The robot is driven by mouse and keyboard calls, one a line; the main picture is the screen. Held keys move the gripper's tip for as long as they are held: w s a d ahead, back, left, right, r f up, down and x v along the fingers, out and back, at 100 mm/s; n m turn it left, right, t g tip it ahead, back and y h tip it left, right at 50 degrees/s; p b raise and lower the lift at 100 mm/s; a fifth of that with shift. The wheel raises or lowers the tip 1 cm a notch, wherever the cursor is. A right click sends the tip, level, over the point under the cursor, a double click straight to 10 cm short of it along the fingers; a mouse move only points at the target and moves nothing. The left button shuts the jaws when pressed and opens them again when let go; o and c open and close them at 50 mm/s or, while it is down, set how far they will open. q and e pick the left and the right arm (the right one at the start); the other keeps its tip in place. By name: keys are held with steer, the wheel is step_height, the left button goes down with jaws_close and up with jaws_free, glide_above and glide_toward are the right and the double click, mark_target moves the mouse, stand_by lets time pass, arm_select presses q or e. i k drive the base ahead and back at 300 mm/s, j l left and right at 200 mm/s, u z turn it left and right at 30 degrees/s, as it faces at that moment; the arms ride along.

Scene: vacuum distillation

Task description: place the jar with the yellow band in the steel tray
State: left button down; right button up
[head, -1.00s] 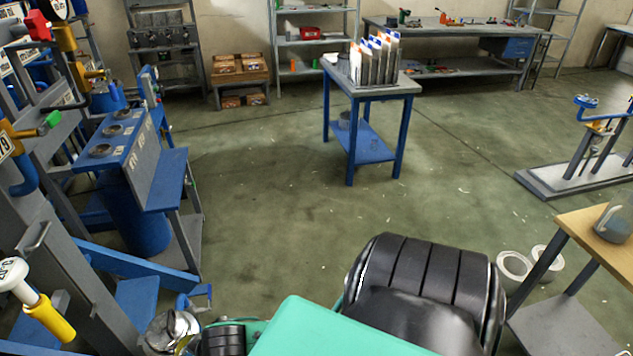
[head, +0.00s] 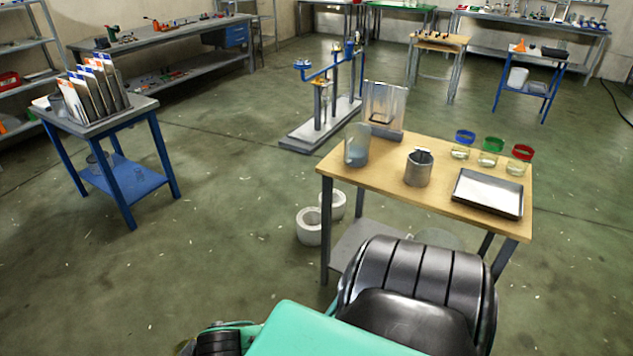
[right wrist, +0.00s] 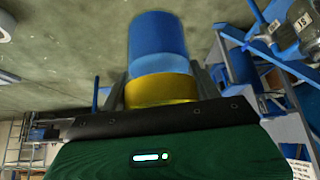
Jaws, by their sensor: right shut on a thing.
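The jar with the yellow band (right wrist: 160,60) shows in the right wrist view, blue above its yellow band. My right gripper (right wrist: 160,88) is shut on it, with a finger at each side. The jar and right gripper do not show in the head view. The steel tray (head: 487,191) lies on the front right part of a wooden-topped table (head: 390,180) in the head view. Its light inside looks empty. My left gripper is not in view.
A blue table (head: 130,180) stands left.

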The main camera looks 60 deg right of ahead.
mark_target(487, 195)
steer(key=l+z, duration=0.1)
steer(key=z, duration=0.7)
steer(key=i+l+z, duration=0.1)
steer(key=z, duration=0.7)
steer(key=i+l+z, duration=0.15)
steer(key=z, duration=0.3)
steer(key=i+z, duration=0.2)
steer(key=z, duration=0.3)
steer(key=i+z, duration=0.2)
steer(key=z, duration=0.25)
steer(key=i+j+z, duration=0.1)
steer(key=i, duration=0.2)
steer(key=i+j+z, duration=0.15)
steer(key=i, duration=0.15)
